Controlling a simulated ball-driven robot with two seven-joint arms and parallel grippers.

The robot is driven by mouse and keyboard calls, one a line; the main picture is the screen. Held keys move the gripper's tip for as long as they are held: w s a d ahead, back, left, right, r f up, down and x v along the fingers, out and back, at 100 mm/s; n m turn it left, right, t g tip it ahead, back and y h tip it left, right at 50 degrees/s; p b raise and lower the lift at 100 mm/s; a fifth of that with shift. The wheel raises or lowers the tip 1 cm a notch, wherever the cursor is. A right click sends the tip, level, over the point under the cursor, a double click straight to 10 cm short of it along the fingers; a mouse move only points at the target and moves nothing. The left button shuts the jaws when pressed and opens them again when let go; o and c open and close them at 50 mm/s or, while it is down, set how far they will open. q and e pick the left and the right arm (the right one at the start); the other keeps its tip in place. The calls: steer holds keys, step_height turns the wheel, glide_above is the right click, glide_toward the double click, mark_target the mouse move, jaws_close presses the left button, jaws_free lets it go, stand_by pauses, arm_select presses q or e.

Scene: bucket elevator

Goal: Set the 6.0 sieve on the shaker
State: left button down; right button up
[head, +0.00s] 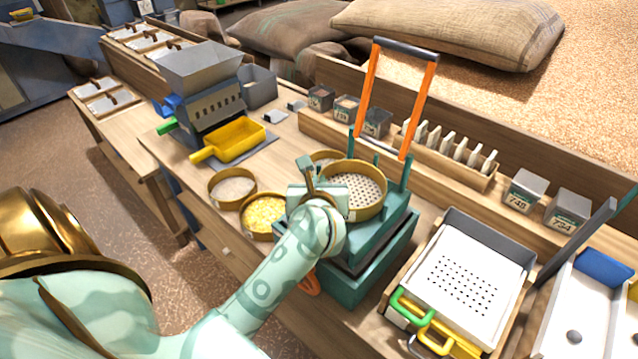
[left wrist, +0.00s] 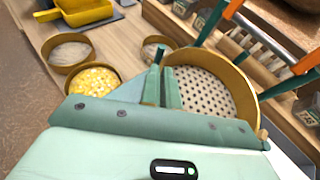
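A round brass-coloured sieve (head: 358,189) with a perforated plate is at the top of the teal shaker (head: 372,262), between its upright posts. I cannot tell whether it rests fully, and no size mark is readable. My left gripper (head: 308,172) is at the sieve's left rim. In the left wrist view its fingers (left wrist: 166,88) are close together at the rim of the sieve (left wrist: 212,92) and appear shut on it. The shaker's orange-sided frame with a dark bar (head: 405,48) stands raised behind the sieve. My right gripper is not in view.
Round pans of pale grain (head: 232,187) and yellow grain (head: 263,213) stand left of the shaker, with another partly hidden behind my gripper. A perforated white tray (head: 468,285) is at right. A rack of white pieces (head: 450,150) stands behind.

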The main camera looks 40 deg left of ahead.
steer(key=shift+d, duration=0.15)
arm_select(q)
steer(key=shift+f, duration=0.25)
steer(key=c, duration=2.1)
jaws_free()
steer(key=shift+f+b, duration=0.1)
steer(key=shift+b, duration=0.2)
steer(key=o, duration=0.5)
steer(key=shift+c, duration=0.2)
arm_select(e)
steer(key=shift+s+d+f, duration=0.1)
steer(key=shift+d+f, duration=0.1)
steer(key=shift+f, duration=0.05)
arm_select(q)
steer(key=shift+r+p, duration=0.3)
steer(key=shift+r, duration=0.05)
steer(key=shift+s+d+r, duration=0.2)
steer(key=shift+s+d, duration=0.05)
steer(key=p+v, duration=0.1)
steer(key=v, duration=1)
steer(key=shift+s, duration=0.2)
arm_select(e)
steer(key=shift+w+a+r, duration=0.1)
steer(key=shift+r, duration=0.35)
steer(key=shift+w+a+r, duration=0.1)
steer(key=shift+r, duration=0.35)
